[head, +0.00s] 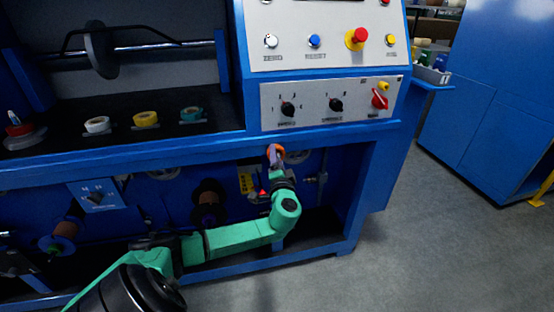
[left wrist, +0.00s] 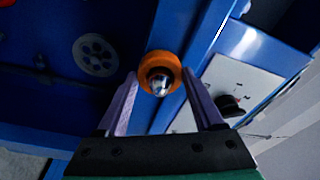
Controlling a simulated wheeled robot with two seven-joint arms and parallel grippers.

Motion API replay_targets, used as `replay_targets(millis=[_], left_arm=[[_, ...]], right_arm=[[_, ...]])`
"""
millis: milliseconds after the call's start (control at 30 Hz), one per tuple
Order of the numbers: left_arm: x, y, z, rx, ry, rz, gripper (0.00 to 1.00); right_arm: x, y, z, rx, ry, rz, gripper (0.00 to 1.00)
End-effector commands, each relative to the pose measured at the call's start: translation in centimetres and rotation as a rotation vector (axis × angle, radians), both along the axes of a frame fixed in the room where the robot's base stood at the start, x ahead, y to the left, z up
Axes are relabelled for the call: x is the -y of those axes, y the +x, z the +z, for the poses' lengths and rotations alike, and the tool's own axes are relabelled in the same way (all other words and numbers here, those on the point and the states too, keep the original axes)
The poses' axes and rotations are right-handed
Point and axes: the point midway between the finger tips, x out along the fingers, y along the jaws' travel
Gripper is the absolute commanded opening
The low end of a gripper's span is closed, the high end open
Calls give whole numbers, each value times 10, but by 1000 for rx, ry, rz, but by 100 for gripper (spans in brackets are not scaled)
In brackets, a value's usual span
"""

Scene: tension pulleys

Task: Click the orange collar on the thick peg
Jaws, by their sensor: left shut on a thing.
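The orange collar (left wrist: 160,66) is between the two fingertips of my left gripper (left wrist: 160,84), which is shut on it. A shiny, rounded metal end (left wrist: 160,84) shows in the collar's opening. I cannot tell whether it is the thick peg, or whether the collar is around it or only in line with it. In the head view my left gripper (head: 276,158) is raised just below the blue front rail under the switch panel, with the orange collar (head: 271,149) at its tip. My right gripper is not in view.
The blue machine frame (head: 200,147) and its switch panel (head: 330,103) are close to my left gripper. Tape rolls, including a yellow one (head: 146,118), lie on the shelf above. Brown spools (head: 208,200) hang in the lower bay. The grey floor (head: 430,230) at right is clear.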

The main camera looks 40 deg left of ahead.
Motion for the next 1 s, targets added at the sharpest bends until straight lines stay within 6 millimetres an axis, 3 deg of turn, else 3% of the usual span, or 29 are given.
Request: replay_targets(millis=[67,100,167,200,567,1000], left_arm=[[-2,0,2,4,2,3,14],[-2,0,2,4,2,4,73],[-2,0,2,4,2,4,96],[-2,0,2,4,2,3,100],[10,-9,-1,1,1,-1,100],[94,-87,-8,0,-3,1,100]], right_arm=[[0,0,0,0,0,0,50],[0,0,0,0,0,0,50],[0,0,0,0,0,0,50],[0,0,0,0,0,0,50],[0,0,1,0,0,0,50],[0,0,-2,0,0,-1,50]])
